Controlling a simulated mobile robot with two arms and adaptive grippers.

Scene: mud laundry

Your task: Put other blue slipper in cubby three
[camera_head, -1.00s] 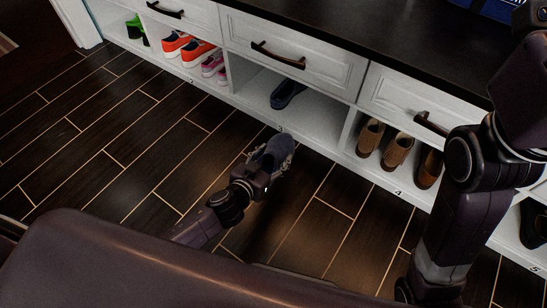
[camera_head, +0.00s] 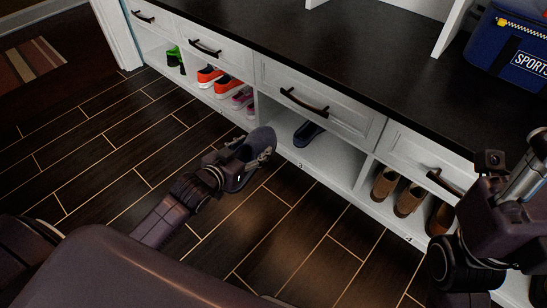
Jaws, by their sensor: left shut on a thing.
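A blue slipper (camera_head: 256,146) is held in my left gripper (camera_head: 244,164), which is shut on it. The slipper is in front of the cubby row, near the divider at the left side of cubby three. The other blue slipper (camera_head: 308,133) lies inside cubby three (camera_head: 332,160), toward its left part, with clear floor to its right. A small number 3 shows on that cubby's front edge. My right gripper (camera_head: 490,160) is at the right edge, before the bench; its fingers are not clear enough to tell open or shut.
Orange and pink shoes (camera_head: 210,76) fill the cubby to the left, and brown shoes (camera_head: 408,200) stand in cubby four. Drawers with dark handles (camera_head: 303,101) overhang the cubbies. A blue sports bag (camera_head: 510,50) sits on the dark top. The wooden floor in front is clear.

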